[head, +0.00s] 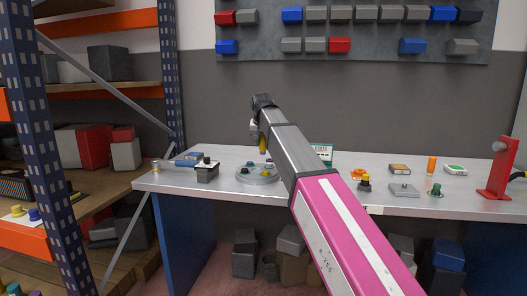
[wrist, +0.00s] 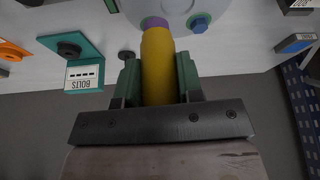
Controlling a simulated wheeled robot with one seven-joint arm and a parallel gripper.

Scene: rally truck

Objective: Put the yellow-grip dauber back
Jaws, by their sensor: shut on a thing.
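My gripper (head: 262,138) is above the left part of the workbench, pointing down, with its green-lined fingers (wrist: 158,78) shut on the yellow-grip dauber (wrist: 157,62). The dauber shows as a small yellow piece (head: 263,146) under the gripper in the head view. Below it on the bench is a round grey holder (head: 250,181) with small coloured pieces on it; it also shows at the top of the wrist view (wrist: 178,8). A blue knob (wrist: 199,23) sits on it. A purple part (wrist: 155,22) shows at the dauber's far end; I cannot tell whether they touch.
A teal stand labelled BOLTS (wrist: 75,60) is close by. A red stand (head: 498,168) is at the bench's right end. A blue-posted shelf (head: 40,130) stands at left.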

